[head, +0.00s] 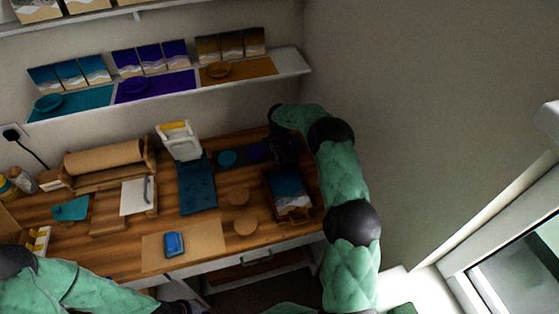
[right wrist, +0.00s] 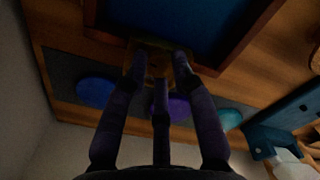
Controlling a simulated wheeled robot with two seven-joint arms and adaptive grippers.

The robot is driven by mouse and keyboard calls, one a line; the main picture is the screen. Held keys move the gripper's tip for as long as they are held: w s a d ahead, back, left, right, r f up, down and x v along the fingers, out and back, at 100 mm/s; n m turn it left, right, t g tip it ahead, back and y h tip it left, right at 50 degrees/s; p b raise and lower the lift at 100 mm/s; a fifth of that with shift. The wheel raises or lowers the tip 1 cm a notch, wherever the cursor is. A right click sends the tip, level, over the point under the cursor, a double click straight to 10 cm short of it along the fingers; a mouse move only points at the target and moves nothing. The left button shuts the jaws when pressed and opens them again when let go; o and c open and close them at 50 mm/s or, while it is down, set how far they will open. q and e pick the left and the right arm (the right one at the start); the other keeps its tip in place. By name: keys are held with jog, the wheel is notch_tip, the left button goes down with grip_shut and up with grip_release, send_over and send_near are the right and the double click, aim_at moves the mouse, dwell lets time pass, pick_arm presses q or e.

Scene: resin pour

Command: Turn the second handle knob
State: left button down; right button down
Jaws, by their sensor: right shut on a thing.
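A dark wooden frame (head: 312,200) with a blue and white picture inside lies on the right part of the bench. In the right wrist view its dark edge (right wrist: 239,48) and blue inside (right wrist: 185,20) show beyond the fingers. My right gripper (head: 285,152) is at the far edge of this frame. In the right wrist view the fingers of my right gripper (right wrist: 158,62) are closed around a small brownish knob (right wrist: 150,62) at the frame's edge, partly hidden by them. My left gripper (head: 178,306) is at the bottom edge, dark and mostly cut off.
A dark strip with teal (head: 227,158) and purple (head: 257,151) discs lies beside the right gripper. The wall (head: 420,100) is close on the right.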

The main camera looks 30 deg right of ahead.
jog(key=m, duration=0.3)
jog(key=shift+m, duration=0.4)
jog(key=m+b, duration=0.1)
jog(key=m, duration=0.2)
jog(key=shift+m, duration=0.3)
jog(key=m, duration=0.3)
jog(key=shift+m+b, duration=0.3)
jog(key=shift+m, duration=1.6)
jog(key=c, duration=1)
grip_release()
jog(key=shift+r, duration=0.1)
